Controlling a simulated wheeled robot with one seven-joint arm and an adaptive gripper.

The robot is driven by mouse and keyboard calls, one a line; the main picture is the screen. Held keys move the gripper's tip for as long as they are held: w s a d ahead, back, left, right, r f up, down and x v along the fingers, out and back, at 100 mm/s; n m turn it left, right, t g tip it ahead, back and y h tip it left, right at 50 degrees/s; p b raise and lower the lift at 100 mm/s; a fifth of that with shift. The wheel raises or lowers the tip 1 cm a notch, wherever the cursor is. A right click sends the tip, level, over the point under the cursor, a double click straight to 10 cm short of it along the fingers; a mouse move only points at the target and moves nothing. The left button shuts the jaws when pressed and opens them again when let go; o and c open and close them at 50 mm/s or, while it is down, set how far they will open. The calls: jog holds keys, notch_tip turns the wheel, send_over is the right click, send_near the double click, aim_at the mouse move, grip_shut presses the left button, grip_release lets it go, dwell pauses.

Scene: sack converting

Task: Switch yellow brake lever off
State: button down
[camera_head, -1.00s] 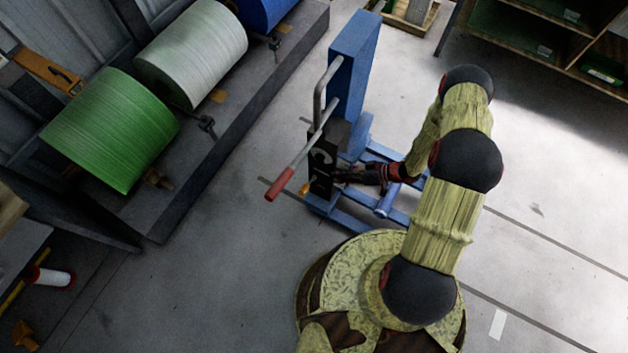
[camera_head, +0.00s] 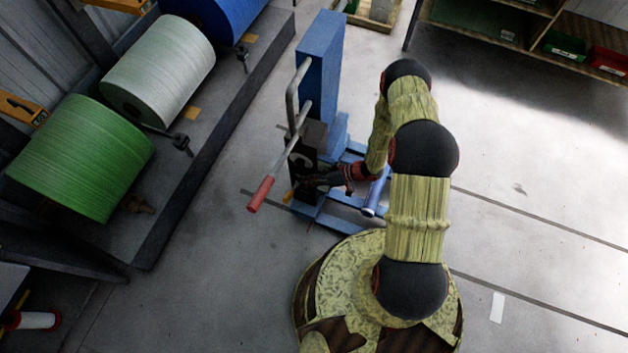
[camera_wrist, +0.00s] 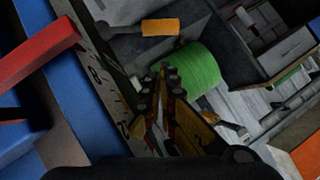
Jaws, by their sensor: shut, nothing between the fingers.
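The yellow brake lever (camera_wrist: 160,27) has a short yellow grip on a dark rod and shows at the top of the wrist view. In the head view only a small yellow bit (camera_head: 287,196) of it shows, at the lower edge of the black plate on the blue stand. My gripper (camera_wrist: 163,72) is shut and empty, with its fingertips below the lever in the wrist picture and apart from it in that picture. In the head view my gripper (camera_head: 304,181) is beside the black plate (camera_head: 302,160). Whether it touches the plate or lever is unclear.
The blue stand (camera_head: 319,65) carries a grey bent bar and a red-handled lever (camera_head: 260,194), close to my gripper. Green (camera_head: 82,158) and white (camera_head: 160,70) rolls lie on a dark platform at left. Open floor lies to the right.

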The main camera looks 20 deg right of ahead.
aim_at(288, 197)
jog(key=a+f+b, duration=0.2)
jog(key=a+f, duration=0.2)
jog(key=f, duration=0.1)
jog(key=shift+a, duration=0.25)
jog(key=shift+s, duration=0.2)
jog(key=shift+s+a+f, duration=0.1)
jog(key=shift+a+f, duration=0.05)
jog(key=shift+a, duration=0.05)
